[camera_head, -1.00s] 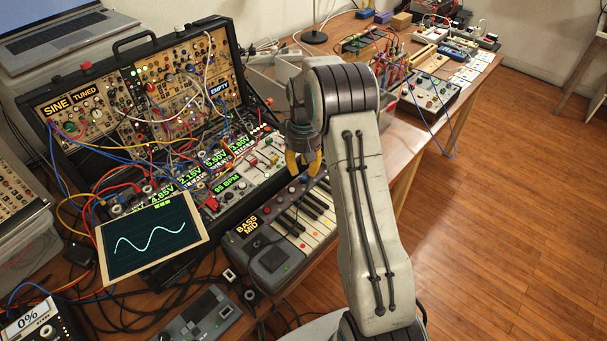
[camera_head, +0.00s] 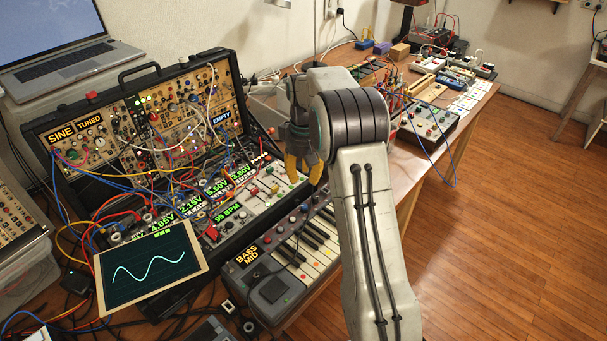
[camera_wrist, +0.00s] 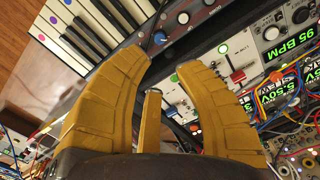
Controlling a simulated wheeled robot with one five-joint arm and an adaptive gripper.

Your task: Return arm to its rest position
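My arm rises at the right of the head view, bent at the elbow. My gripper (camera_head: 303,174) hangs left of the elbow, with yellow fingers pointing down, above the back of the small keyboard (camera_head: 318,248). In the wrist view my gripper (camera_wrist: 161,70) shows two broad curved yellow fingers and a narrower one between them. Their tips are apart and nothing is held between them. The keyboard's keys (camera_wrist: 75,35) lie beyond the left finger, and the slider panel (camera_wrist: 225,62) lies beyond the right one.
The synth case (camera_head: 160,110) with many patch cables stands left of my gripper. A tablet with a wave (camera_head: 150,262) leans in front of it. A laptop (camera_head: 70,55) sits at the back left. Small devices crowd the table's far end. The wooden floor (camera_head: 500,230) at right is clear.

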